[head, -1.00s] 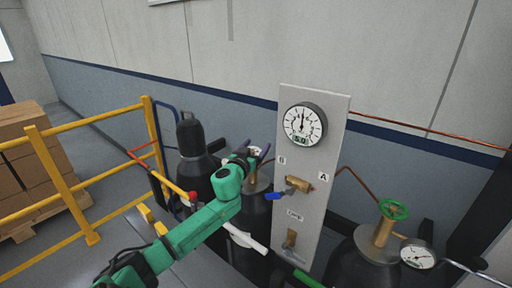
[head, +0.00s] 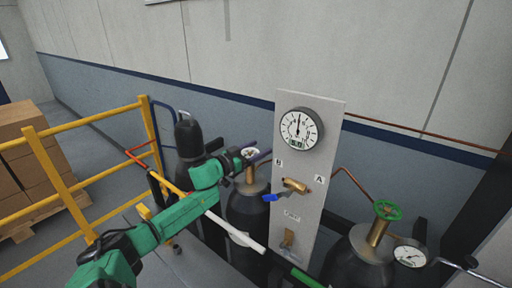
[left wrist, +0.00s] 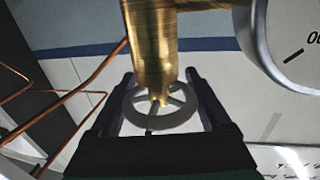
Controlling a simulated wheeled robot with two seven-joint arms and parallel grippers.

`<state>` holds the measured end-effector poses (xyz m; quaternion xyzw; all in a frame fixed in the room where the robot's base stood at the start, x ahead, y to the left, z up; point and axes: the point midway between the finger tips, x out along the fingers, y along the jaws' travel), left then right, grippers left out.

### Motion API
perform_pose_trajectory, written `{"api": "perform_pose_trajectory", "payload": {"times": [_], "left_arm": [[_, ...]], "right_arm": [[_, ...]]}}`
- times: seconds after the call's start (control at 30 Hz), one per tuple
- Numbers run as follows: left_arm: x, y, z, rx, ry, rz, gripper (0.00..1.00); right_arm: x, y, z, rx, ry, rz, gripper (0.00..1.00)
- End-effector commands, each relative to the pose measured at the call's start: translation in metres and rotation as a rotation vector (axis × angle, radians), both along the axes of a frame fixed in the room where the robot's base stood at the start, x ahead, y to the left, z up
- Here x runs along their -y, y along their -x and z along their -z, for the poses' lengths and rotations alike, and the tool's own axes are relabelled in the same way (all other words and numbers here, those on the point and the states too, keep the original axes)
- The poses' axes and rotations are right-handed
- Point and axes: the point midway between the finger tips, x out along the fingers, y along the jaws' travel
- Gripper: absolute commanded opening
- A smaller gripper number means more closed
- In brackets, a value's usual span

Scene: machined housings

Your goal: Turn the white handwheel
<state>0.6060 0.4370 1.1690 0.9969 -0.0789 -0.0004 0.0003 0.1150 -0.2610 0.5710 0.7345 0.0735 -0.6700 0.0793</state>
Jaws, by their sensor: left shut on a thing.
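The white handwheel (head: 250,152) is a small spoked ring on top of a brass valve stem, on a dark gas cylinder (head: 246,210) left of the grey panel. My left gripper (head: 257,156) reaches it from the left. In the left wrist view the handwheel (left wrist: 160,122) lies between the two dark fingers (left wrist: 164,100), one on each side of its rim, with the brass stem (left wrist: 152,45) in front of its hub. The gripper is shut on the handwheel. In the head view the fingers partly cover the rim. My right gripper is out of view.
The grey panel (head: 309,165) carries a round gauge (head: 300,129) and a brass valve with a blue lever (head: 270,197). A green handwheel (head: 388,210) tops the right cylinder. Yellow railing (head: 62,182) stands at left. Copper pipes and a wrist-view gauge (left wrist: 287,38) are close by.

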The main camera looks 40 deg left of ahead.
Motion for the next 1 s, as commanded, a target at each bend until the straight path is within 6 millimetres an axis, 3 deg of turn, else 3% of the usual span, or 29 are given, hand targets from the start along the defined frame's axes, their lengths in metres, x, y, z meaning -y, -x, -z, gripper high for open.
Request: {"api": "perform_pose_trajectory", "payload": {"times": [0.67, 0.7, 0.73, 0.77, 1.0], "left_arm": [[0.0029, 0.0005, -0.0006, 0.001, -0.001, 0.098, 0.25], [0.0030, 0.0005, -0.0006, 0.001, -0.001, 0.098, 0.85], [0.0030, 0.0004, -0.0006, 0.001, -0.002, 0.098, 0.96], [0.0030, 0.0004, -0.0006, 0.001, -0.002, 0.098, 1.00], [0.0029, 0.0008, 0.0000, 0.000, -0.001, 0.098, 1.00]], "right_arm": [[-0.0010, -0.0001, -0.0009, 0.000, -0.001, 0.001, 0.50], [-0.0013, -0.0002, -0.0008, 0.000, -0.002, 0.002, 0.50], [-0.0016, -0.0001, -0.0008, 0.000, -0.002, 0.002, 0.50], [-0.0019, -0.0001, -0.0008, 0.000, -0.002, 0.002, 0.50], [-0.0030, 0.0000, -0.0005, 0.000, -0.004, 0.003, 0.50]]}}
